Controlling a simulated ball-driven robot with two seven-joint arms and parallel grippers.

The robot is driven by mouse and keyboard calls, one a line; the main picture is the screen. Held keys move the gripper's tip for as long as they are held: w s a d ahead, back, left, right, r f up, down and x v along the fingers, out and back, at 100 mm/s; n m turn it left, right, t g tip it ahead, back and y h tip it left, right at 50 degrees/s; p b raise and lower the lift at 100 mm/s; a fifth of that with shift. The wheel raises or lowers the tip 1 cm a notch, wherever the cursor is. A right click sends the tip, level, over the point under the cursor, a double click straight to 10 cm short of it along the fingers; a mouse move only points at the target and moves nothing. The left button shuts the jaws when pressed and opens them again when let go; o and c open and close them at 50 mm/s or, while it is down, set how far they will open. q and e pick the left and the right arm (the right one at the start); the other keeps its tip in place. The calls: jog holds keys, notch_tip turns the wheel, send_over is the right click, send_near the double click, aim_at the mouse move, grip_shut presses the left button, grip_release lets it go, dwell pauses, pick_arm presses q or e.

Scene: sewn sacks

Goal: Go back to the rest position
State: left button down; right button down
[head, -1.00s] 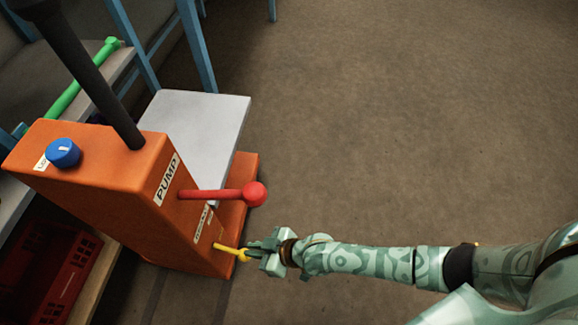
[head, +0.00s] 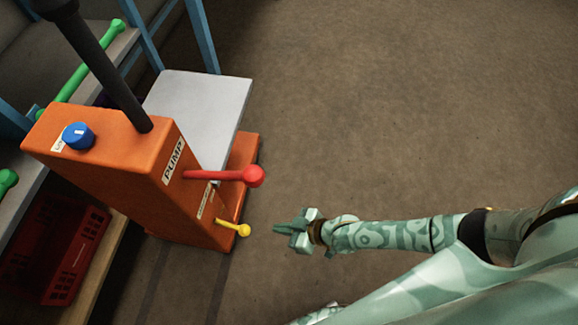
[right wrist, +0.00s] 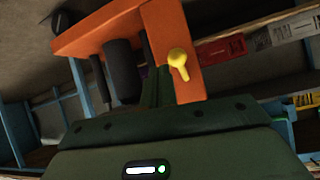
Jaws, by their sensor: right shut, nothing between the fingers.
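My right gripper (head: 284,229) is shut and empty in the head view, over the floor just right of the orange pump (head: 118,165). A gap of floor shows between its fingertips and the small yellow lever (head: 238,229) on the pump's side. The yellow lever also shows in the right wrist view (right wrist: 177,62), beyond my gripper. A longer red lever (head: 232,175) with a round knob sticks out above the yellow one. A blue knob (head: 77,136) sits on the pump's top. My left gripper does not show.
A pale grey plate (head: 205,105) sits behind the pump. Blue-framed shelving (head: 204,35) with a green bar (head: 90,62) stands at the upper left. A red crate (head: 70,255) lies at the lower left. The brown floor (head: 420,110) to the right is clear.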

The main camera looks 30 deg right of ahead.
jog(key=shift+s+d+f, duration=0.35)
jog(key=shift+s+d, duration=0.2)
jog(key=shift+d, duration=0.1)
